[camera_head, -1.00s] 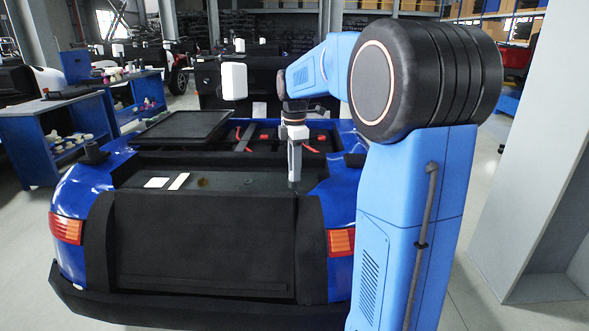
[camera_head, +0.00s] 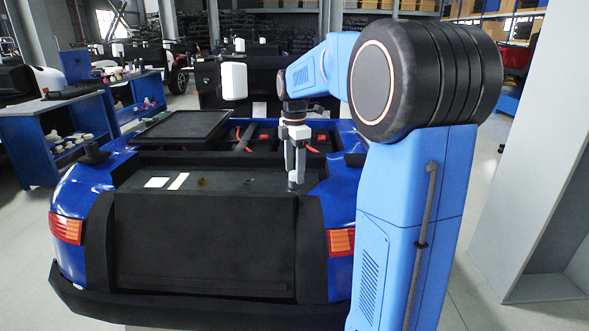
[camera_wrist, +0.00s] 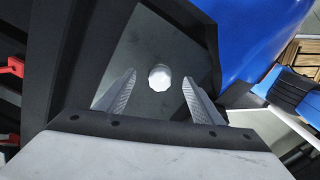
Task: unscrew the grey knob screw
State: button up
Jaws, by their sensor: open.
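The knob screw (camera_wrist: 159,77) shows in the wrist view as a small pale, faceted round head on a dark grey flat panel (camera_wrist: 150,40). My gripper (camera_wrist: 158,86) is open, with one finger on each side of the knob and clear gaps between. I cannot tell how far the fingertips are above the panel. In the head view my gripper (camera_head: 294,184) points down at the right end of the dark recess in the blue car body (camera_head: 88,185). The knob cannot be made out there.
A black raised lid panel (camera_head: 182,125) lies left of my gripper. Two white labels (camera_head: 157,183) lie in the recess. Red parts (camera_wrist: 12,66) show at the left of the wrist view. A blue bench (camera_head: 50,135) with small parts stands farther left.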

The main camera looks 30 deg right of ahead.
jog(key=shift+r, duration=0.2)
jog(key=shift+r, duration=1.6)
